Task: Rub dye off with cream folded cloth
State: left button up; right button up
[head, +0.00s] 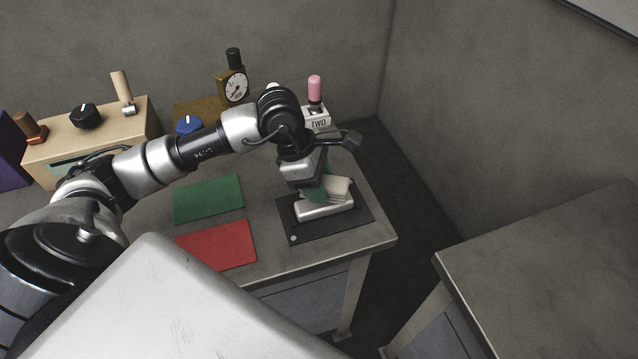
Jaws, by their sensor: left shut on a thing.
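My left gripper (316,189) points down over the right end of the table and is shut on the cream folded cloth (341,187), whose layered edges show to the right of the fingers. The cloth is at the top of a pale metal block (325,210), which lies on a dark mat (348,229). Whether the cloth presses on the block is hard to tell. Green shows around the fingertips; I cannot tell whether it is dye or part of the gripper. No dye mark is clearly visible elsewhere on the block. My right gripper is out of view.
A green mat (208,199) and a red mat (217,245) lie left of the dark mat. Behind stand a wooden box (70,150) with a knob and lever, a gauge (235,88), a blue knob (188,124) and a pink-handled stamp (315,90). Another table (550,260) is at right.

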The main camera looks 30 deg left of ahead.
pick_arm(q)
jog(key=shift+r+p, duration=1.5)
jog(key=shift+r, duration=1.8)
